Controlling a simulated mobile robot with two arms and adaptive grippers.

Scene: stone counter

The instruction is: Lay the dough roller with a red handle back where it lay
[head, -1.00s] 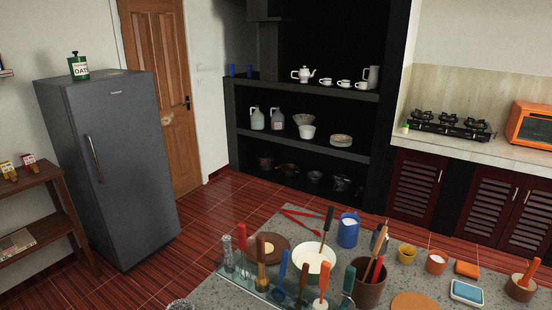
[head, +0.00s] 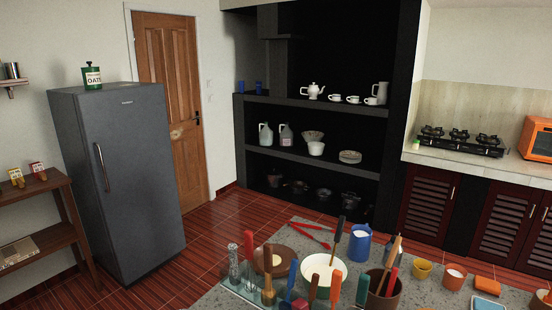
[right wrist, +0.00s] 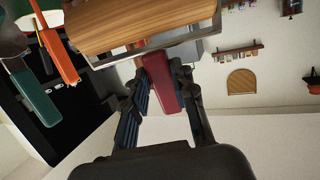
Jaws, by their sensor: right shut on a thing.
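In the right wrist view my right gripper (right wrist: 160,100) is shut on the red handle (right wrist: 162,82) of the dough roller. Its wooden roller (right wrist: 140,24) in a grey metal frame is beyond the fingertips at the top of that view. What lies under the roller is hidden. Neither gripper shows in the head view, and the dough roller cannot be made out there.
The speckled stone counter (head: 216,298) is crowded at the bottom of the head view. Orange (right wrist: 58,55) and green (right wrist: 34,105) handles show near my right gripper.

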